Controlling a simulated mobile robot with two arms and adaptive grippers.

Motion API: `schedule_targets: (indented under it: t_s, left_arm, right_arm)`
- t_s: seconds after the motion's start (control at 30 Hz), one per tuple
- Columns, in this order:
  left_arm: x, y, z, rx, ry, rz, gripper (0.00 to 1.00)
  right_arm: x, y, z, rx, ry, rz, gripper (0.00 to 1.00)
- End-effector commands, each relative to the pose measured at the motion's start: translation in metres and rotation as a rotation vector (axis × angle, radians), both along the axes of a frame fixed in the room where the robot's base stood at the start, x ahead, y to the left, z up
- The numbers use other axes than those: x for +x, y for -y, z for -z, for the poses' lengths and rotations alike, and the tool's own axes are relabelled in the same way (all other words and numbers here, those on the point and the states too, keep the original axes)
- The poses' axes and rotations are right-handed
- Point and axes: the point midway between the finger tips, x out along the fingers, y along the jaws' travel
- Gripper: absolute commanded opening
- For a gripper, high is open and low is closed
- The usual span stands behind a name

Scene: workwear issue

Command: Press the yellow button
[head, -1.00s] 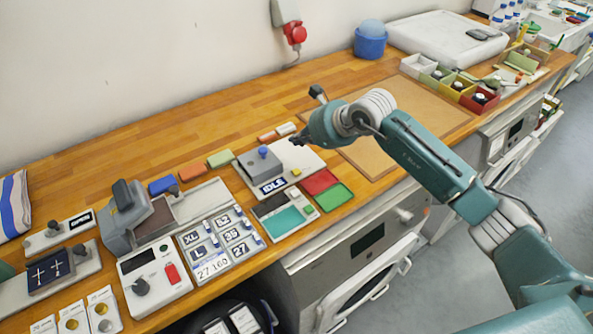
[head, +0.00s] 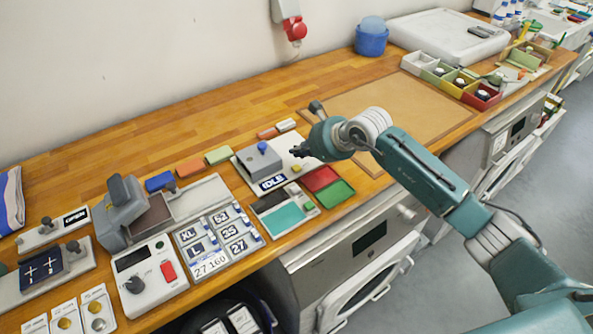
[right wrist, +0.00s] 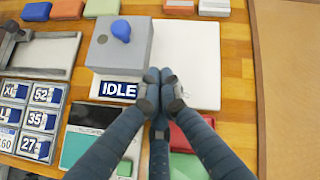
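The yellow button (head: 296,168) is a small block on a white plate (head: 301,159), to the right of the IDLE sign (head: 273,183). On the same plate is a grey box (head: 258,165) with a blue knob (head: 262,147). My right gripper (head: 298,152) is above this plate, just behind the button in the picture, its fingers pointing down. In the right wrist view its fingertips (right wrist: 161,76) are together with nothing between them, right of the IDLE sign (right wrist: 119,90). The button is hidden behind the fingers there. My left gripper is not in view.
Red (head: 320,179) and green (head: 335,194) pads and a teal-screened device (head: 286,217) lie in front of the plate. Size-number tiles (head: 220,240) are at left. A brown board (head: 400,105) lies at right, under my right arm.

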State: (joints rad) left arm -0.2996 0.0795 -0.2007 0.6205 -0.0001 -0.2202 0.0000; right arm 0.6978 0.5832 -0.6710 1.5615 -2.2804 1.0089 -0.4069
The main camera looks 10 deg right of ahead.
Motion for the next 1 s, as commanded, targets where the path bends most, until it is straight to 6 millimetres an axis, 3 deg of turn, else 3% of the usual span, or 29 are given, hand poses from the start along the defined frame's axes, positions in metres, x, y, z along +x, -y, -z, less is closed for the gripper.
schedule_targets:
  t_s: [0.03,0.2,1.0]
  left_arm:
    - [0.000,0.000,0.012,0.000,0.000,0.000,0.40]
    - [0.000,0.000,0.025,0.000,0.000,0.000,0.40]
    - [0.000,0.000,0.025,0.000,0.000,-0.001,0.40]
  right_arm:
    - [0.000,0.000,0.013,0.000,0.001,0.000,0.00]
    - [0.001,0.000,0.026,0.000,0.002,0.000,0.00]
    - [0.000,0.000,0.027,0.000,0.002,0.000,0.00]
